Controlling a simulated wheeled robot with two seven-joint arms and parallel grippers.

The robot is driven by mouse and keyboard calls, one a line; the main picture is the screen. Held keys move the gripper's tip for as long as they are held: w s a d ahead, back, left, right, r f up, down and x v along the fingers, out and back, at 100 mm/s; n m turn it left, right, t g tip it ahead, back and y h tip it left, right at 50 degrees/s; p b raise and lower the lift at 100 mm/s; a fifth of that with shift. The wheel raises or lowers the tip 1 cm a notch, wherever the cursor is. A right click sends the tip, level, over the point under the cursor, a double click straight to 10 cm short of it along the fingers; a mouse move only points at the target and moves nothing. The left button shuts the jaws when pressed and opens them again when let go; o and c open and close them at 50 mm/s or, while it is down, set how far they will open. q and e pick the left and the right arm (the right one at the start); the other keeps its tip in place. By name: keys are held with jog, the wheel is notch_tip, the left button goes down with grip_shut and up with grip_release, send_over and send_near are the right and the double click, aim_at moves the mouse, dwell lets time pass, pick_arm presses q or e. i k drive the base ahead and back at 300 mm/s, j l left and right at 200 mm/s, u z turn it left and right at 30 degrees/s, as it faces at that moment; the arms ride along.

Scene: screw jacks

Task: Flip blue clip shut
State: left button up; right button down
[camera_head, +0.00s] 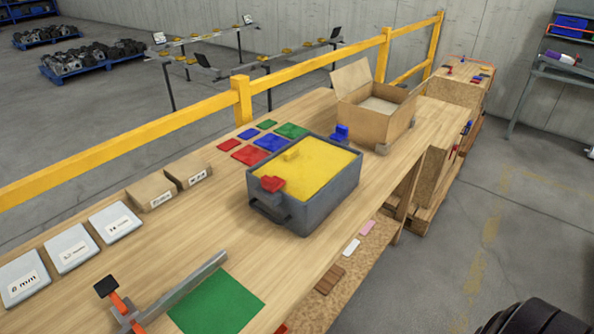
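A grey box (315,208) with a yellow top (318,168) stands on the wooden workbench in the middle of the view. The blue clip (340,133) is at the box's far edge, near its right corner. It sticks up above the yellow top and looks raised. A red clip (272,184) lies low over the near left edge of the top. A small yellow raised piece (291,155) sits on the top near the far left edge. Neither of my grippers is in view.
An open cardboard box (372,118) stands behind the grey box. Red, blue and green flat pieces (270,142) lie to its left. A clamp-like bar tool (180,293) and green mat (218,302) are in front. A yellow rail (240,100) runs along the bench's far side.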

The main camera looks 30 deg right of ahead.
aim_at(342, 132)
jog(key=i+l+u, duration=0.1)
jog(key=l+u, duration=0.75)
jog(key=l, duration=0.6)
jog(key=l+u, duration=0.1)
jog(key=l, duration=0.45)
jog(key=k+l, duration=0.1)
jog(key=l, duration=0.45)
jog(key=k+l+u, duration=0.1)
jog(key=l, duration=1.05)
jog(key=k+l, duration=0.15)
jog(key=l, duration=0.4)
jog(key=l+u, duration=0.1)
jog(key=l, duration=0.5)
jog(key=k, duration=0.05)
